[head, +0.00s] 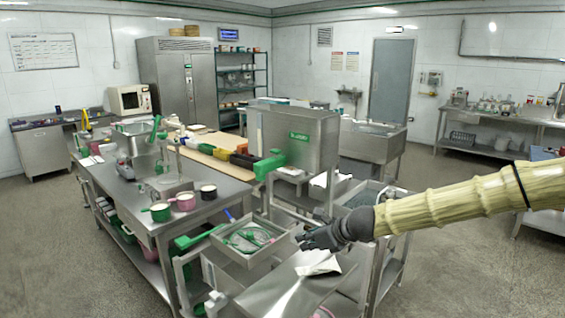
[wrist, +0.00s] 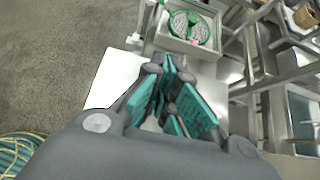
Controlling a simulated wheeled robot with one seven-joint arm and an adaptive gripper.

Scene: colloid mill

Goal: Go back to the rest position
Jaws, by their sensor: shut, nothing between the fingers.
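My gripper (head: 306,240) is at the end of my arm, which reaches in from the right in the head view. It is above a steel surface (head: 268,299) with a white sheet (head: 318,262) on it. In the wrist view my gripper (wrist: 168,95) shows teal finger pads close together with nothing held between them. The white sheet (wrist: 108,82) is below and left of the fingers there. Part of the surface is hidden by my gripper.
A tray (head: 272,254) with green round parts sits just left of my gripper. A steel machine (head: 300,136) with a green handle stands behind. A left table (head: 218,197) carries several cups and a mixer. A sink (head: 372,143) is further back. Floor (head: 470,215) is open at the right.

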